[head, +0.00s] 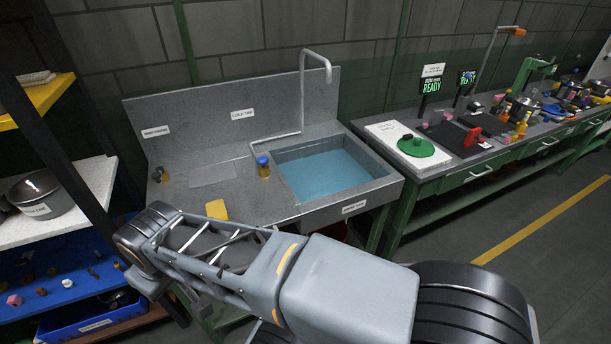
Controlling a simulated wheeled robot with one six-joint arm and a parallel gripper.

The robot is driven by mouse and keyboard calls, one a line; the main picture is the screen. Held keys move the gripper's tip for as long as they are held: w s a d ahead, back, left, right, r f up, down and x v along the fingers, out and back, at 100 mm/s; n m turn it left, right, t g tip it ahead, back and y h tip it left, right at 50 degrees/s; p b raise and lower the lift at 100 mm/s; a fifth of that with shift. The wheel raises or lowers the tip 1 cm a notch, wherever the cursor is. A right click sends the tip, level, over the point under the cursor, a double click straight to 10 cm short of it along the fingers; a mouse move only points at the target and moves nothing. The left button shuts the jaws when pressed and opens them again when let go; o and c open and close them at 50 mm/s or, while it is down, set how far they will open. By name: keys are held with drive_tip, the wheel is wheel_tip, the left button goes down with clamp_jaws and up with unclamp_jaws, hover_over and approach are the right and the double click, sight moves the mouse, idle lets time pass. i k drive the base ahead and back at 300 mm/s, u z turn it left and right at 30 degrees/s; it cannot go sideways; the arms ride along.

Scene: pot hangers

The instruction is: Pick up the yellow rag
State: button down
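The yellow rag (217,209) is a small flat yellow piece on the front part of the grey sink counter, left of the basin. My arm reaches across the lower middle of the head view, and its links come up close in front of the rag in the picture. The front edge of the counter near the rag is partly hidden behind my arm. My gripper cannot be made out in this view, so I cannot tell whether it holds anything.
The sink basin (325,174) holds blue water, under a tall tap (303,95). A shelf with a lidded pot (38,194) is at left. A crowded workbench (480,140) is at right. Floor at lower right is clear.

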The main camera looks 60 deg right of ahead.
sight(216, 209)
drive_tip(key=i, duration=0.15)
drive_tip(key=z, duration=1.95)
drive_tip(key=i, duration=0.5)
drive_tip(key=z, duration=0.1)
drive_tip(key=k, duration=0.65)
drive_tip(key=u, duration=1.1)
drive_tip(key=i, duration=0.6)
drive_tip(key=z, duration=0.4)
